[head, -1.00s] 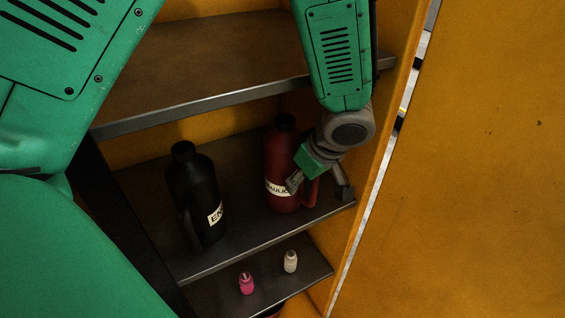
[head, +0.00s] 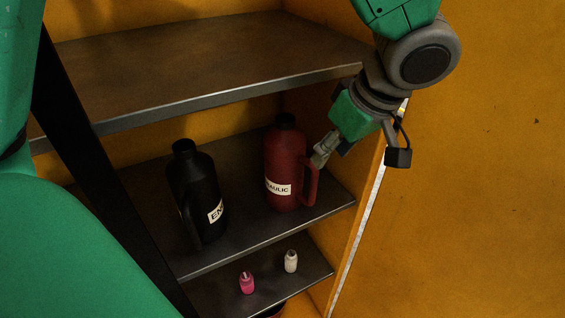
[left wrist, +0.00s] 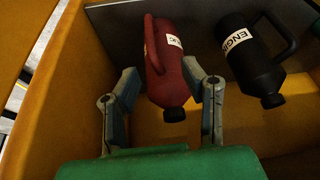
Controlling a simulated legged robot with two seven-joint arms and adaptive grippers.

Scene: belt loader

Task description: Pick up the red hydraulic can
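The red hydraulic can (head: 283,165) stands upright on the middle shelf, with a dark cap, a white label and a handle on its right side. My left gripper (head: 321,150) is just right of the can, by the top of its handle. In the left wrist view, my left gripper (left wrist: 160,72) is open, and the red can (left wrist: 165,75) appears between its two spread fingers, cap toward the palm. Nothing is gripped; whether a finger touches the can is unclear. My right gripper is not in view.
A black can (head: 194,195) stands left of the red one on the same shelf (head: 245,240). An upper shelf (head: 200,75) overhangs behind. A pink bottle (head: 247,284) and a white bottle (head: 291,262) stand on the lower shelf. A yellow panel (head: 480,200) is at right.

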